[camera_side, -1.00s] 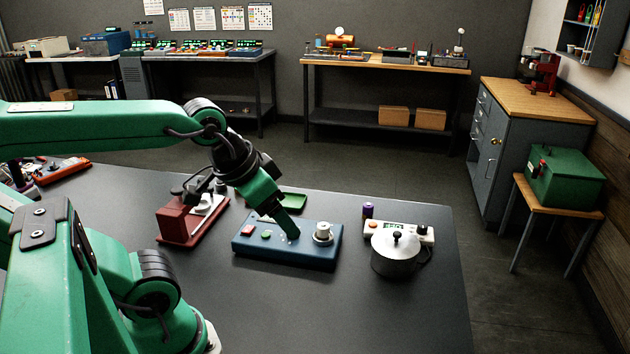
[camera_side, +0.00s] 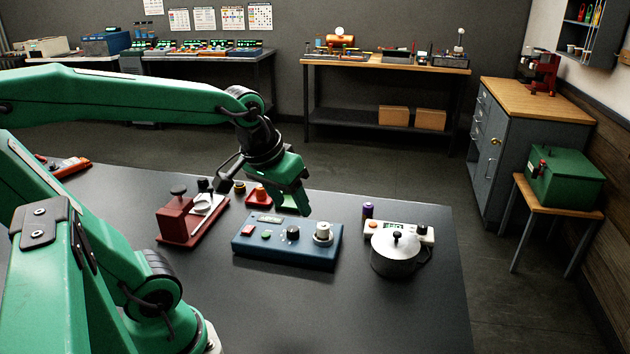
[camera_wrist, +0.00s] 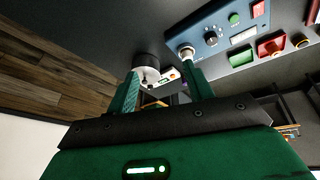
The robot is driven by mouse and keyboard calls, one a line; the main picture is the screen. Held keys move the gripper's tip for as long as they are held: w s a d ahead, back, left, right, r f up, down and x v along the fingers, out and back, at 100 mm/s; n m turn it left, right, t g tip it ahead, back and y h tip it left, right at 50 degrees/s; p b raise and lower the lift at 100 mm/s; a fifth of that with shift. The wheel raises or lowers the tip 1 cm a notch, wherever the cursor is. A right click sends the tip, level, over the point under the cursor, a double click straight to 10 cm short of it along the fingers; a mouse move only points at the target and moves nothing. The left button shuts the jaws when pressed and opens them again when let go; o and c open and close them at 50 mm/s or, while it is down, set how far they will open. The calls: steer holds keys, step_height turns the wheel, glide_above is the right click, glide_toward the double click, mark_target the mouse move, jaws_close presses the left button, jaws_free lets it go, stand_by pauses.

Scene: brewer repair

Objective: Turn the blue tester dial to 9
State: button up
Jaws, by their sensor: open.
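The blue tester (camera_side: 287,243) lies on the dark bench. On its top are a red button, a green button, a black dial (camera_side: 293,232) and a silver cylinder (camera_side: 323,233). The dial's setting is too small to read. My gripper (camera_side: 304,205) is open and empty, above and behind the tester, apart from it. In the wrist view the open fingers (camera_wrist: 160,85) show, with the blue tester (camera_wrist: 215,38) upside down beyond the right finger and its black dial (camera_wrist: 211,38) in sight.
A red machine (camera_side: 180,222) stands to the left. The bench in front of the tester is clear.

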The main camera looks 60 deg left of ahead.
steer(key=w+a+f+n+g, duration=0.2)
steer(key=w+a+f+n, duration=0.35)
steer(key=a, duration=0.25)
steer(key=n+g, duration=0.2)
steer(key=n, duration=0.4)
glide_above(292, 229)
step_height(292, 229, down, 6)
steer(key=shift+s+a+f, duration=0.1)
steer(key=shift+f, duration=0.1)
steer(key=shift+f, duration=3.8)
steer(key=c, duration=1)
